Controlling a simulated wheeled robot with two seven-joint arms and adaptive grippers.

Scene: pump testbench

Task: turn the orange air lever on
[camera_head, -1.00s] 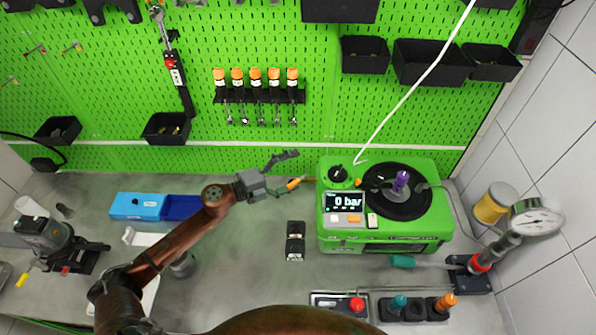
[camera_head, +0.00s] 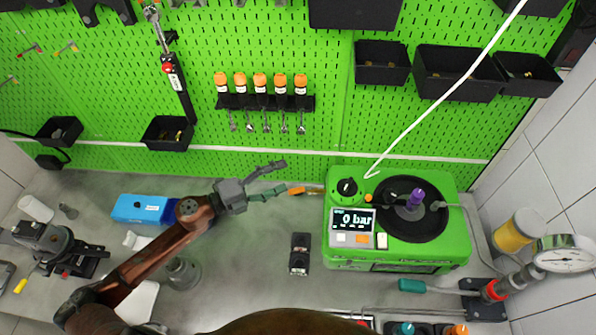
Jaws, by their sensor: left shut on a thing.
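The green pump testbench (camera_head: 455,235) stands on the right of the worktop; its display reads 0 bar. The small orange air lever (camera_head: 297,191) points out from the testbench's left side, close to level in the picture. My left gripper (camera_head: 283,178) comes in from the left at the lever. Its dark upper finger lies above the lever; the lower, greenish finger reaches the lever's left end. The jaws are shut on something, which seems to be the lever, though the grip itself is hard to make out. My right gripper is out of view.
A small black block (camera_head: 299,255) lies left of the testbench. A blue box (camera_head: 138,209) lies behind my left arm. A pressure gauge (camera_head: 565,254) and a teal-handled tool (camera_head: 412,286) are at the right. The green pegboard (camera_head: 300,135) rises behind.

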